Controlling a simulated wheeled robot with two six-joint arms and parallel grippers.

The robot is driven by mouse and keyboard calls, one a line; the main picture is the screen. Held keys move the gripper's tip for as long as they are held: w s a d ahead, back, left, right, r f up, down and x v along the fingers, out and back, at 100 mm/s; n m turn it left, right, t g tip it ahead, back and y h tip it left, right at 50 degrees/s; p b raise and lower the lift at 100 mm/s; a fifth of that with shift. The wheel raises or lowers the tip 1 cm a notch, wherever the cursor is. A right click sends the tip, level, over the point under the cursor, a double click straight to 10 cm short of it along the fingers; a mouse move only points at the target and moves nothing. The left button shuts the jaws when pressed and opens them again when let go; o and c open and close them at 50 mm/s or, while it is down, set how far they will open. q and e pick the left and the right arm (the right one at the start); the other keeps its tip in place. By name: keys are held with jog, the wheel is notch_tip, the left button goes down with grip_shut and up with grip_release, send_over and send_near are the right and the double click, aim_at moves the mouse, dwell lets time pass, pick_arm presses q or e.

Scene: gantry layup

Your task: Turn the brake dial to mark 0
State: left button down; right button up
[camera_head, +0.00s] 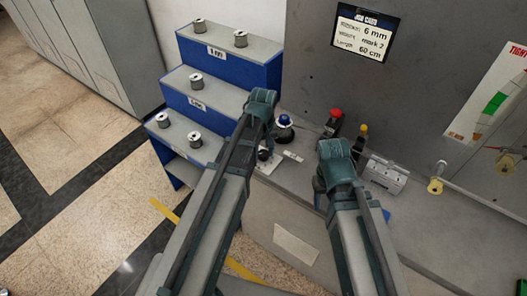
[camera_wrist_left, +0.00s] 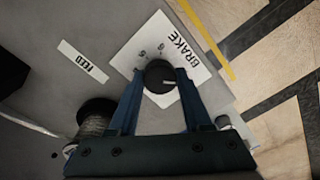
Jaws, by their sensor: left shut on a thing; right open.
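The brake dial (camera_wrist_left: 160,77) is a round black knob with a white pointer line, on a white plate lettered BRAKE (camera_wrist_left: 187,50). In the left wrist view the pointer is toward the right, away from the small marks at the plate's upper left, which are too small to read surely. My left gripper (camera_wrist_left: 159,80) is shut on the dial, one finger on each side. In the head view my left gripper (camera_head: 267,150) is over the plate (camera_head: 267,165), hiding part of it. My right gripper (camera_head: 319,187) is open above the bench's front, its fingers mostly hidden.
A wire spool (camera_wrist_left: 96,118) and a FEED label (camera_wrist_left: 82,61) are close to my left gripper. A blue stepped rack (camera_head: 215,95) holds several spools at left.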

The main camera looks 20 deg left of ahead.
aim_at(264, 153)
pick_arm(q)
jog(key=shift+n, duration=0.4)
jog(key=shift+c, duration=1.7)
grip_release()
pick_arm(e)
jog(key=shift+r, duration=0.1)
pick_arm(q)
notch_tip(264, 153, up, 14)
jog(key=p, duration=1.4)
pick_arm(e)
notch_tip(264, 153, up, 14)
pick_arm(q)
jog(key=shift+f, duration=0.15)
pick_arm(e)
jog(key=shift+f, duration=0.2)
